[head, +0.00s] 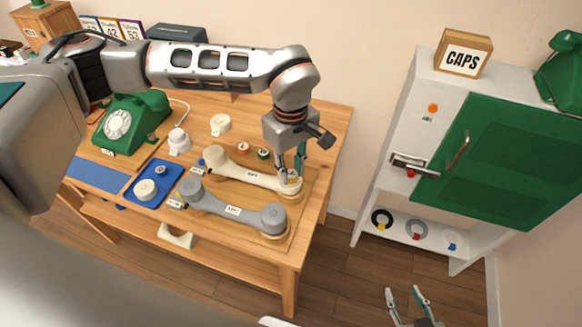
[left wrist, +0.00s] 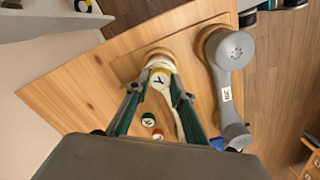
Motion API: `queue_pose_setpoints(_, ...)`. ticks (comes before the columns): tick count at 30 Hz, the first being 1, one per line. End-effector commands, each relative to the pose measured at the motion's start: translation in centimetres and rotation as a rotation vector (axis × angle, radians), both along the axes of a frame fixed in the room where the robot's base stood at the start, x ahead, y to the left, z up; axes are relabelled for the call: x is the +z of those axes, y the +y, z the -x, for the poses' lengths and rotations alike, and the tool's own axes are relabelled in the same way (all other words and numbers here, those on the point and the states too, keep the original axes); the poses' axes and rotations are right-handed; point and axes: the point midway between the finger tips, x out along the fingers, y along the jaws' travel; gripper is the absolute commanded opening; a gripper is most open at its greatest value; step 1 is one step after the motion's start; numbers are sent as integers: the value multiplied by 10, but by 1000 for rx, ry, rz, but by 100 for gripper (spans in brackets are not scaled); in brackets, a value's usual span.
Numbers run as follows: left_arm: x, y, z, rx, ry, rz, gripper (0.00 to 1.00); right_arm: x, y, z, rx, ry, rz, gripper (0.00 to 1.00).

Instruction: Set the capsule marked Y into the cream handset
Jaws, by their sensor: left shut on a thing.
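The cream handset (head: 245,174) lies on a wooden board, with its right end under my left gripper (head: 291,180). In the left wrist view, my left gripper (left wrist: 160,88) is shut on the capsule marked Y (left wrist: 161,80), a pale disc with a yellow rim. The capsule is over the open round end of the cream handset (left wrist: 160,56), with its letter facing the camera. I cannot tell whether it is seated in the cup or just above it. My right gripper (head: 408,293) is open and empty, low over the floor, away from the table.
A grey handset (head: 232,210) lies in front of the cream one. Two other capsules, one red (head: 243,147) and one green (head: 264,153), stand behind it. A blue tray (head: 164,169), a green dial phone (head: 130,124) and a white cabinet (head: 405,130) flank the work area.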

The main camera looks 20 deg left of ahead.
Motion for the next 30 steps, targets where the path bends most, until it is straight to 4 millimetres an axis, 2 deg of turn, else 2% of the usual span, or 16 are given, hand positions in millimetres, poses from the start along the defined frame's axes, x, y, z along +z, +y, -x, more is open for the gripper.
queue_pose_setpoints(6,0,0,0,0,0,0,5,0,0,0,0,0,0,40)
queue_pose_setpoints(7,0,0,0,0,0,0,30,0,0,0,0,0,0,40)
queue_pose_setpoints(9,0,0,0,0,0,0,42,0,0,0,0,-1,0,40)
queue_pose_setpoints(21,5,0,0,0,-1,1,42,1,-1,0,0,-2,2,40)
queue_pose_setpoints(26,27,0,-1,-1,-4,0,42,1,0,0,0,-2,1,40)
queue_pose_setpoints(30,56,0,-1,0,-5,0,42,1,0,0,-1,-2,0,40)
